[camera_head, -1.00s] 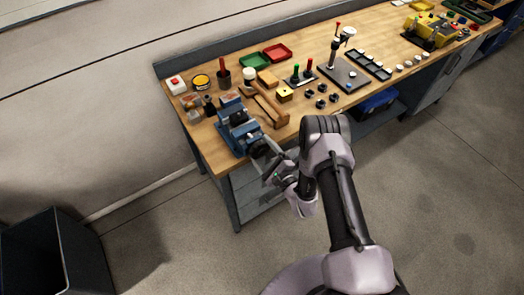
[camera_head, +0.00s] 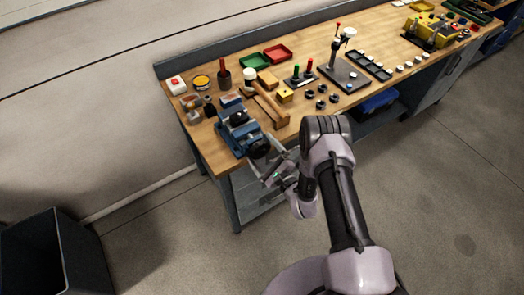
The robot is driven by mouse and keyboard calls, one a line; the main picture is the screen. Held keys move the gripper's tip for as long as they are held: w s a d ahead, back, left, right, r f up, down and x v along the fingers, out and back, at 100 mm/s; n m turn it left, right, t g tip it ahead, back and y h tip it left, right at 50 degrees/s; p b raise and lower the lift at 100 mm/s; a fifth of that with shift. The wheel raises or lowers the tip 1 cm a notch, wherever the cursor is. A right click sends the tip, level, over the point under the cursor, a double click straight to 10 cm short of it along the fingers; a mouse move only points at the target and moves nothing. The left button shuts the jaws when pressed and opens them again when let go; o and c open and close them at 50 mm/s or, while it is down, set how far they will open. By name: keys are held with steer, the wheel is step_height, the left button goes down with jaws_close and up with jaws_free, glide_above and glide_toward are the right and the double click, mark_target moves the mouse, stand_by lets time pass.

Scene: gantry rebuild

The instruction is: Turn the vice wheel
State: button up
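The blue vice (camera_head: 240,131) is fixed at the front left part of the wooden workbench. Its dark round wheel (camera_head: 259,149) faces the front edge of the bench. My gripper (camera_head: 269,163) is at the wheel, with its fingers reaching toward the wheel from the lower right. The fingers look spread around or beside the wheel's rim; I cannot tell whether they touch it. My arm comes in from the lower right.
The workbench (camera_head: 215,158) holds a wooden frame (camera_head: 268,110), a yellow block (camera_head: 284,96), black knobs and a red and a green tray (camera_head: 277,54). A dark bin (camera_head: 75,245) stands on the floor at lower left. The floor before the bench is clear.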

steer(key=v, duration=1.7)
steer(key=shift+p, duration=0.35)
steer(key=shift+s+d, duration=0.15)
steer(key=shift+c, duration=0.5)
